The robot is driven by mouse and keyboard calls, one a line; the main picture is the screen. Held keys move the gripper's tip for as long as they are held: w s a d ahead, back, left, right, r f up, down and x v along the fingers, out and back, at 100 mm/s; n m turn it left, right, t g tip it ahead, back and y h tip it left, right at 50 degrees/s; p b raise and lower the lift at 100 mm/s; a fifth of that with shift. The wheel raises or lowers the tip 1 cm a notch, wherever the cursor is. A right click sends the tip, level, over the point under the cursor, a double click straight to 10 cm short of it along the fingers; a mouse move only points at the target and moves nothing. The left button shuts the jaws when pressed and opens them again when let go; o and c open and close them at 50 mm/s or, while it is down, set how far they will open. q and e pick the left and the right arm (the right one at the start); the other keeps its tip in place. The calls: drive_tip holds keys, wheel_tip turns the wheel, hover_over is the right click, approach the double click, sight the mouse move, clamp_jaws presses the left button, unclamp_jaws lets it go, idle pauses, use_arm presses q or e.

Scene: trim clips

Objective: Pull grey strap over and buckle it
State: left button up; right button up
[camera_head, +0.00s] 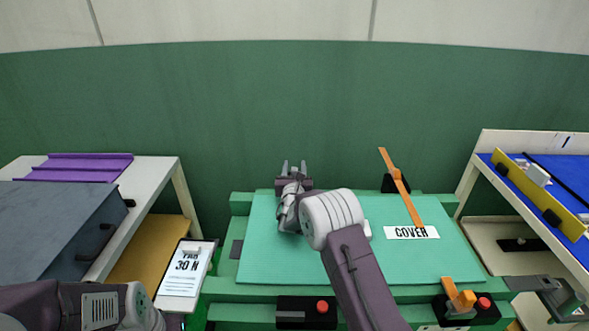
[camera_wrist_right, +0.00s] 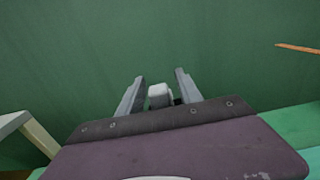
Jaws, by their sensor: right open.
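My right gripper (camera_head: 294,167) is open over the far left edge of the green cover (camera_head: 420,263), its fingers pointing away from me. In the wrist view a pale grey piece (camera_wrist_right: 158,92) shows between the open fingers of the right gripper (camera_wrist_right: 160,76). It may be the grey strap; the fingers are not closed on it. In the head view the gripper and arm hide that spot. A black buckle box (camera_head: 322,306) with a red button sits at the front edge, partly behind my right arm. My left arm shows at lower left; its gripper is out of view.
An orange strap (camera_head: 400,187) rises at the back right of the cover. An orange piece (camera_head: 460,296) stands at the front right box with another red button (camera_head: 484,302). A tablet (camera_head: 183,277) is at left. Shelves stand on both sides.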

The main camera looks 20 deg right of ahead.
clamp_jaws()
idle(1.4)
